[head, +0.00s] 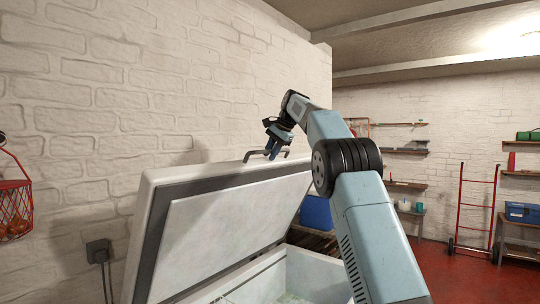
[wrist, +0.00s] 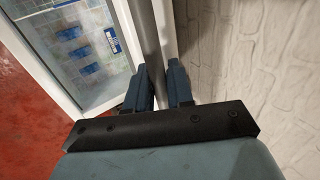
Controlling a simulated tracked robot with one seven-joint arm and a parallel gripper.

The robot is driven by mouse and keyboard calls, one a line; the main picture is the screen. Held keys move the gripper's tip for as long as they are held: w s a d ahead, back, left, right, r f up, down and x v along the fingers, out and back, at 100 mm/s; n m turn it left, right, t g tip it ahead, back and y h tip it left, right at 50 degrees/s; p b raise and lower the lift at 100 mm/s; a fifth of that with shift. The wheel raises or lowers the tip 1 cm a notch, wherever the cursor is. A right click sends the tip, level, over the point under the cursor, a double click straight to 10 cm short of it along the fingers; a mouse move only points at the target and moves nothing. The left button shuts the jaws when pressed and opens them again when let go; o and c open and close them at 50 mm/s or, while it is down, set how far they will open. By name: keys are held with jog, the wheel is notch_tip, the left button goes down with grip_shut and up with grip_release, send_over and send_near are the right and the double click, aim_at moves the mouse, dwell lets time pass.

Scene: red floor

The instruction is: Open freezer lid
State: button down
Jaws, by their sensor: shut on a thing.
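The white freezer lid (head: 225,215) stands raised and tilted back toward the brick wall, its inner panel and dark seal showing in the head view. A grey bar handle (head: 253,155) sticks up from its top edge. My gripper (head: 273,150) is at this handle, shut on it. In the wrist view the two blue fingers of my gripper (wrist: 162,88) lie on either side of a grey strip running up the picture; their tips are partly hidden. The freezer body (head: 315,272) is open below, and blue items (wrist: 90,55) show inside it.
The brick wall (head: 95,100) is close behind the lid. A red wire basket (head: 14,205) hangs at the left, and a socket with a cable (head: 98,251) is on the wall. A red hand truck (head: 476,210) and shelves stand at the right. Red floor (head: 450,265) is clear there.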

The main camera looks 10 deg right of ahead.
jog(key=shift+w+d+r, duration=0.1)
jog(key=shift+d, duration=0.1)
jog(key=c, duration=1.2)
grip_release()
jog(key=shift+o, duration=0.3)
jog(key=shift+a, duration=0.3)
jog(key=v, duration=0.7)
jog(key=shift+d, duration=0.15)
